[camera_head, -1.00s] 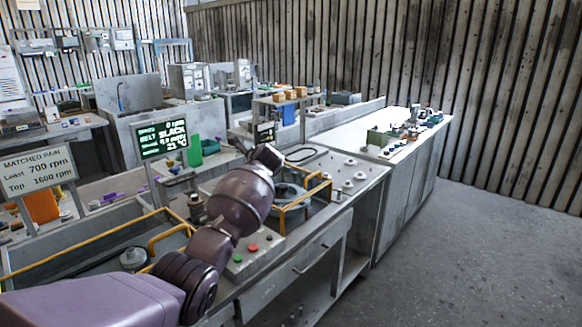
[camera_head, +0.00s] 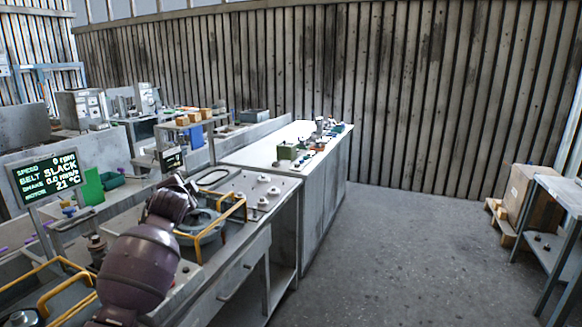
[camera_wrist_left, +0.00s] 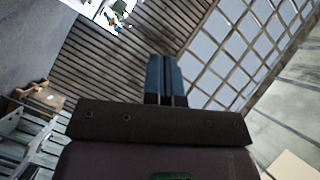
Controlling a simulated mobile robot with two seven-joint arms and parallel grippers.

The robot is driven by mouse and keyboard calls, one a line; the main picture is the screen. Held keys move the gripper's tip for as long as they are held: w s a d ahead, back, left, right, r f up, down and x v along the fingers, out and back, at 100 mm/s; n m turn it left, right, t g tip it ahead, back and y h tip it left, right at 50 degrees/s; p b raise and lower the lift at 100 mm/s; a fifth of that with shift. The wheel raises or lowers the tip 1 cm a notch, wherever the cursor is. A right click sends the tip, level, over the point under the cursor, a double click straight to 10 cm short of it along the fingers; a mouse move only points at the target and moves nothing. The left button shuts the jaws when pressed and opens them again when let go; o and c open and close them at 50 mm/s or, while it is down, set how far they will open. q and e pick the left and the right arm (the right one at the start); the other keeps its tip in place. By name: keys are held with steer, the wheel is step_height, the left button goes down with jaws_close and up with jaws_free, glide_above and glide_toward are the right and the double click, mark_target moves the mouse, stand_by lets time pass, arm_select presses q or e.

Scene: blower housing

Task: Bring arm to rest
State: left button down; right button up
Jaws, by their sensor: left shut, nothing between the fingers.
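My left arm comes in from the bottom left of the head view, over the grey workbench (camera_head: 262,250). Its wrist end is beside the blower housing (camera_head: 203,226), which sits within a yellow rail frame (camera_head: 238,211). The arm covers part of the bench, and I cannot tell whether it touches anything. The gripper fingers do not show clearly in the head view. In the left wrist view my left gripper (camera_wrist_left: 167,78) has its two blue fingers together, with nothing between them. Wall slats and windows are behind it. My right gripper is in neither view.
A display (camera_head: 48,175) reads SLACK at the left. A white-topped cabinet (camera_head: 250,152) with small parts stands beyond the bench. A cardboard box (camera_head: 530,195) on a pallet and a grey table (camera_head: 562,190) stand at the right. The floor (camera_head: 390,250) between is clear.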

arm_select(q)
steer(key=s+f+n+g+h, duration=0.1)
steer(key=s+f+n, duration=0.2)
steer(key=s+f, duration=0.9)
steer(key=s+f+n+g+h+b, duration=0.1)
steer(key=s+f+n, duration=0.2)
steer(key=s+f, duration=1)
steer(key=s+d+f+n+g+h+b, duration=0.1)
steer(key=s+f+n+g, duration=0.1)
steer(key=s+f, duration=1.1)
steer(key=s+n, duration=0.1)
steer(key=s, duration=0.9)
steer(key=shift+f+n, duration=0.15)
steer(key=shift+n, duration=0.15)
steer(key=shift+s, duration=0.15)
